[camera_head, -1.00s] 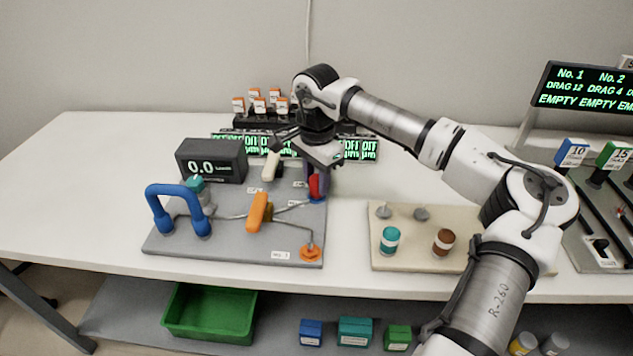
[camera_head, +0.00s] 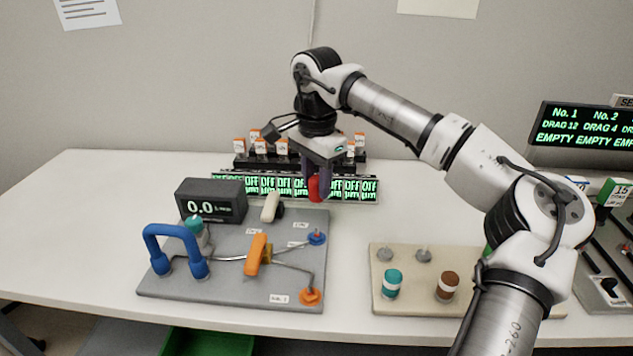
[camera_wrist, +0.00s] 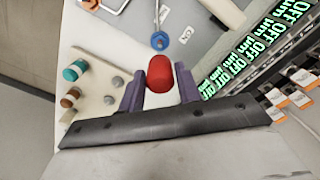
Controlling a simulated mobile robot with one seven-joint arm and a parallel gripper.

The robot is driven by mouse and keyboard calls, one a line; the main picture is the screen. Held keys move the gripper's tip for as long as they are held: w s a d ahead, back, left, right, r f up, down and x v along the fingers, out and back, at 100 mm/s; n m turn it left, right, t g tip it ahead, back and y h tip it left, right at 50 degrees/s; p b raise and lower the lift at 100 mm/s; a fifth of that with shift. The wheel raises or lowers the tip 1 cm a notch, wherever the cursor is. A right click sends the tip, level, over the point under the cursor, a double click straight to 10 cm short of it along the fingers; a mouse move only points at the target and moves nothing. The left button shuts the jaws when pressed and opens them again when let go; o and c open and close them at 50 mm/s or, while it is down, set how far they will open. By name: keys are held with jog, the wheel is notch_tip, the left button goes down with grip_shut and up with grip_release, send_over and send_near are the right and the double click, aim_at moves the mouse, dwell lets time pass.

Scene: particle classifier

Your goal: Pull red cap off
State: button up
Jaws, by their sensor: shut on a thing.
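The red cap (camera_head: 315,188) is held between the purple fingers of my gripper (camera_head: 318,180), above the back right part of the grey board (camera_head: 215,280). In the wrist view the red cap (camera_wrist: 160,74) sits between the two fingertips of my gripper (camera_wrist: 159,88). The blue fitting (camera_head: 317,237) on the board's right side stands bare, apart from and below the cap. It also shows in the wrist view (camera_wrist: 160,40). My gripper is shut on the cap.
A beige board (camera_head: 415,299) with a teal-capped jar (camera_head: 392,283) and a brown-capped jar (camera_head: 447,286) stands to the right. The table's left side is clear.

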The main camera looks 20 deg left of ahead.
jog(key=shift+r, duration=0.1)
jog(key=shift+r+p, duration=2.1)
jog(key=shift+r, duration=0.15)
jog(key=shift+r+p, duration=1.35)
jog(key=shift+r, duration=0.2)
jog(key=shift+f, duration=0.1)
jog(key=shift+a, duration=0.1)
